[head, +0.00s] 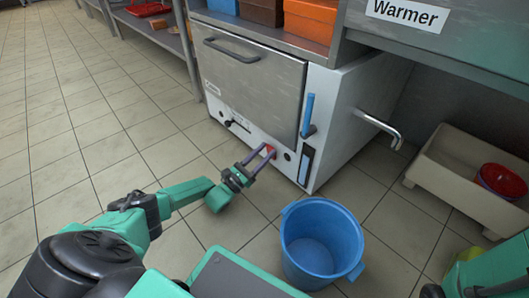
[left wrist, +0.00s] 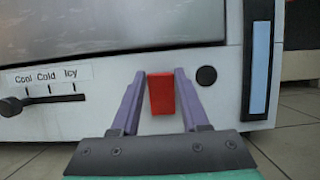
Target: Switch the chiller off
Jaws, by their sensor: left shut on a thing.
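The chiller (head: 255,80) is a white and grey box with a large door, standing low under a counter. A red switch (left wrist: 161,94) sits on its lower front panel, and it also shows in the head view (head: 269,150). My left gripper (head: 266,151) reaches the panel with its purple fingers on either side of the red switch, shut on it; the left wrist view shows this grip (left wrist: 160,78). A dark slider lever (left wrist: 14,105) stands at the left end of a scale marked Cool, Cold, Icy. My right gripper does not show.
A blue bucket (head: 321,240) stands on the floor in front of the chiller's right corner. A spout (head: 383,128) sticks out of its right side. A beige crate (head: 450,190) with a red bowl (head: 502,181) lies at right. The floor at left is clear.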

